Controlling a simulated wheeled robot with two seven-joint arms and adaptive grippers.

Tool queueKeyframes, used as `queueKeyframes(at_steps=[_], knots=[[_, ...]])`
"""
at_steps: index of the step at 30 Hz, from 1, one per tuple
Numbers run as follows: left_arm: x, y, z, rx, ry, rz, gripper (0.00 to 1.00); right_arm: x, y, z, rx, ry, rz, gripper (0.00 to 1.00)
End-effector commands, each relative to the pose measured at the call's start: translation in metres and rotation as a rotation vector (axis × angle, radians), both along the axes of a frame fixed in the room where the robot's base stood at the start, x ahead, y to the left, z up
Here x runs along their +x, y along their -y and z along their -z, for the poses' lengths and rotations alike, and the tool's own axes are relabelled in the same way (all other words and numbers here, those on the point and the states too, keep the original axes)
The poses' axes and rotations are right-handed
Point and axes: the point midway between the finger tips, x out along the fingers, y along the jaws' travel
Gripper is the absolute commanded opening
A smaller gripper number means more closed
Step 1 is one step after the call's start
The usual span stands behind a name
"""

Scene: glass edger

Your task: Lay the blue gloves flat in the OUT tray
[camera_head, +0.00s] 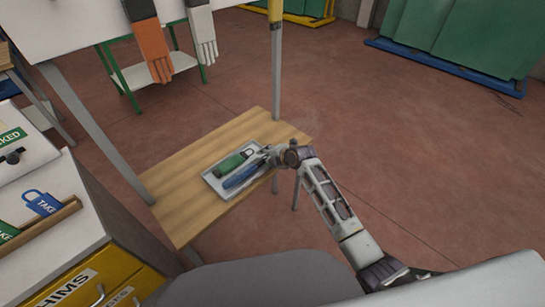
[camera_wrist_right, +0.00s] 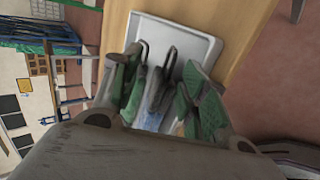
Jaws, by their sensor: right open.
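A pale grey tray (camera_head: 212,181) lies on a small wooden table; I can read no label on it. A blue item (camera_head: 240,174), seemingly the blue gloves, lies in the tray beside a green item (camera_head: 232,161) with a dark end. My right gripper (camera_head: 264,157) is low over the tray's right end, at the blue item's end. In the right wrist view my gripper (camera_wrist_right: 160,95) is open, with blue material (camera_wrist_right: 154,119) between its fingers and the tray (camera_wrist_right: 205,45) below. Whether the fingers touch it is unclear. My left gripper is out of view.
The wooden table (camera_head: 180,205) has bare room left of the tray. An orange glove (camera_head: 152,48) and a white glove (camera_head: 203,35) hang at the top. A metal post (camera_head: 276,75) stands behind the table. A cabinet with yellow drawers (camera_head: 95,275) is at lower left.

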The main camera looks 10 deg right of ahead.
Motion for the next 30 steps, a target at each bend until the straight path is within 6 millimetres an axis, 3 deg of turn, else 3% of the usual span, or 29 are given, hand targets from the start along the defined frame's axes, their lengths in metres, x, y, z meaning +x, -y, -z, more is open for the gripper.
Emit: queueKeyframes(at_steps=[8,30], knots=[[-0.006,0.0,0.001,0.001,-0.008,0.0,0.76,-0.007,0.006,-0.005,-0.003,-0.002,0.0,0.45],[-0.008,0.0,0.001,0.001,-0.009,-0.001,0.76,-0.05,0.032,-0.049,-0.002,0.0,0.0,0.45]])
